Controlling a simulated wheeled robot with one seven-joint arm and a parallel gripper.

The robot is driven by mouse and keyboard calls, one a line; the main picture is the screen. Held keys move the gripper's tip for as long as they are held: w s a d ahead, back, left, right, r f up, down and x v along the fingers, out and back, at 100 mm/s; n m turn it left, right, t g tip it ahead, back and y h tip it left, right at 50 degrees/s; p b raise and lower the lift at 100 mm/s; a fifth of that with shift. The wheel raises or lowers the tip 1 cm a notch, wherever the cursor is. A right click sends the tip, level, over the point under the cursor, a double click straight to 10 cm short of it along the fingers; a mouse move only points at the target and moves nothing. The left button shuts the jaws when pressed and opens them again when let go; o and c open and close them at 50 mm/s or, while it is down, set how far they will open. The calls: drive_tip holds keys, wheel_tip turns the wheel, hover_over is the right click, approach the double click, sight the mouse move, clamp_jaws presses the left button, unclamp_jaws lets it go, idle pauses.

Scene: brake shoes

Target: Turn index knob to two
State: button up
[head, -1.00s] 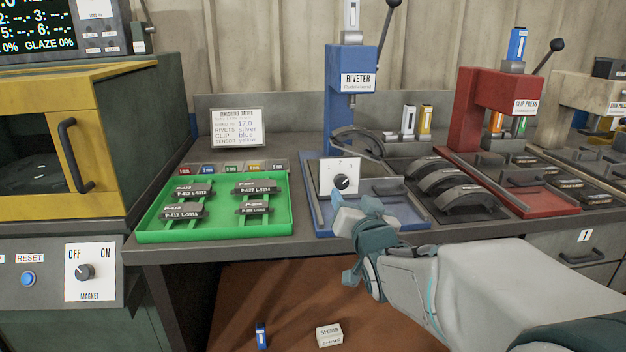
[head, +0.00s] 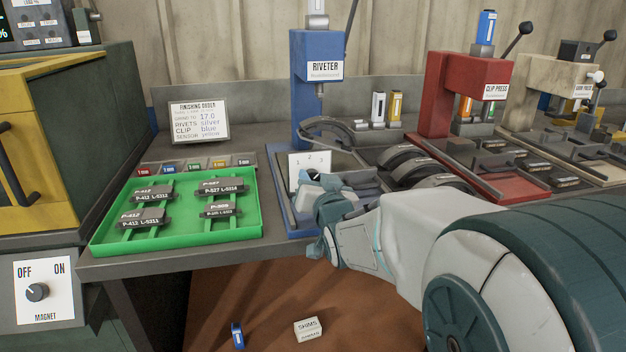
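The index plate (head: 309,161), white with small number marks, stands on the front of the blue riveter (head: 319,100). Its black knob is almost wholly hidden behind my gripper; only a dark bit shows at the plate's lower right, so its pointer cannot be read. My gripper (head: 318,188) is right in front of the plate's lower part, at or very near the knob. Its fingers are seen from behind, and I cannot tell whether they are apart or closed on the knob.
A green tray (head: 245,224) with several labelled brake shoes lies left of the riveter. An order card (head: 199,121) stands behind it. The red clip press (head: 452,95) is to the right. A magnet knob (head: 37,291) is at lower left. A shims box (head: 309,329) lies below the bench.

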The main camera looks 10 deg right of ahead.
drive_tip(key=shift+f+n+b, duration=0.1)
drive_tip(key=shift+n+b, duration=0.3)
drive_tip(key=shift+b, duration=0.3)
drive_tip(key=shift+f+n+b, duration=0.1)
drive_tip(key=shift+n+b, duration=0.6)
drive_tip(key=shift+b, duration=0.15)
drive_tip(key=n+b, duration=0.2)
drive_tip(key=shift+b, duration=0.4)
drive_tip(key=n+b, duration=0.4)
drive_tip(key=shift+a, duration=0.1)
drive_tip(key=shift+r+n, duration=0.2)
drive_tip(key=shift+n, duration=0.2)
drive_tip(key=o, duration=1)
